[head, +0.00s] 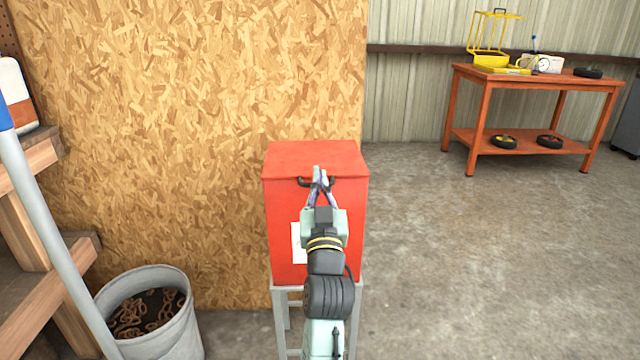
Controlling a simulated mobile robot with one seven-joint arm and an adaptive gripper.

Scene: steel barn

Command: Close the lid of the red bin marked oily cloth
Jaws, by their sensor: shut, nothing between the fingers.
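The red bin (285,225) stands on a grey metal stand against the wood-chip board wall. Its red lid (318,157) lies down flat over the top, with a dark handle (303,181) at its front edge. A white label (297,243) shows on the front, partly hidden by my arm; its words cannot be read. My gripper (318,172) is shut and empty, with its fingertips at the lid's front edge by the handle. Whether the fingers touch the lid or handle cannot be told.
A grey bucket (190,335) with rusty chain-like pieces stands on the floor at lower left, beside wooden shelving (30,170) and a grey pole (45,225). An orange table (540,82) stands at back right. The concrete floor right of the bin is clear.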

